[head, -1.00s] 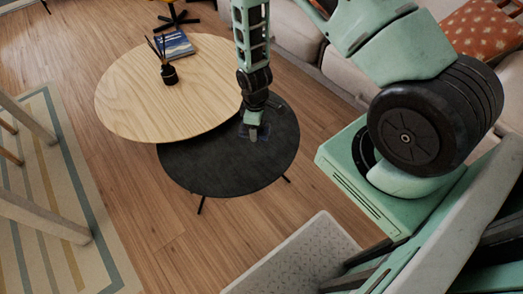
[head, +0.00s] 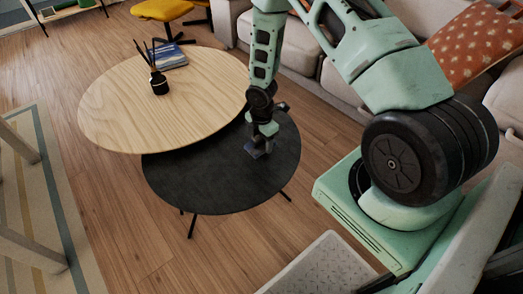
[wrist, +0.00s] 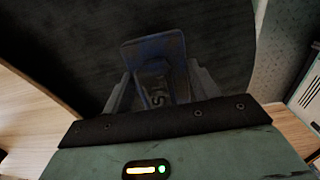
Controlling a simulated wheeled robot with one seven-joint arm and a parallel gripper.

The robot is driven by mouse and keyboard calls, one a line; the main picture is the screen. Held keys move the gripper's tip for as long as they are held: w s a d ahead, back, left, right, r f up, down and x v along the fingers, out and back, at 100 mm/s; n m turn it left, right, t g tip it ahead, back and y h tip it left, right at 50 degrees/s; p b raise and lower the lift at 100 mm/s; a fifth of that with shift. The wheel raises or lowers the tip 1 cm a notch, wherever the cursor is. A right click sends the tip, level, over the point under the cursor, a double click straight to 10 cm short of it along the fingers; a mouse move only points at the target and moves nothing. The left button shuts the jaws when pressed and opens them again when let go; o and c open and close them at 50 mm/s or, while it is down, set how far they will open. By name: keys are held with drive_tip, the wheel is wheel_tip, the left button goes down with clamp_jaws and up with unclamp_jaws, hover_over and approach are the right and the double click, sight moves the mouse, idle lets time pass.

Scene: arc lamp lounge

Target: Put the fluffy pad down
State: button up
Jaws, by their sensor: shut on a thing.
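The fluffy pad (head: 254,150) is small and dark blue, held at the tip of my gripper (head: 262,143) over the right part of the low black round table (head: 205,185). In the wrist view the pad (wrist: 153,48) shows as a blue slab between the two fingers of my gripper (wrist: 157,85), which are shut on it. Letters show on a pale patch between the fingers. The black tabletop (wrist: 60,50) lies behind the pad. I cannot tell whether the pad touches the tabletop.
A higher pale wood round table (head: 165,105) overlaps the black table at the back left. It carries a dark reed diffuser (head: 159,83) and a blue book (head: 168,57). A beige sofa (head: 300,55) stands behind on the right. The front of the black tabletop is clear.

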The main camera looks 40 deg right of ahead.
sight(262, 148)
drive_tip(key=shift+f+b, duration=0.45)
drive_tip(key=shift+f, duration=1.4)
drive_tip(key=shift+f, duration=0.15)
drive_tip(key=o, duration=0.9)
drive_tip(key=shift+o, duration=0.2)
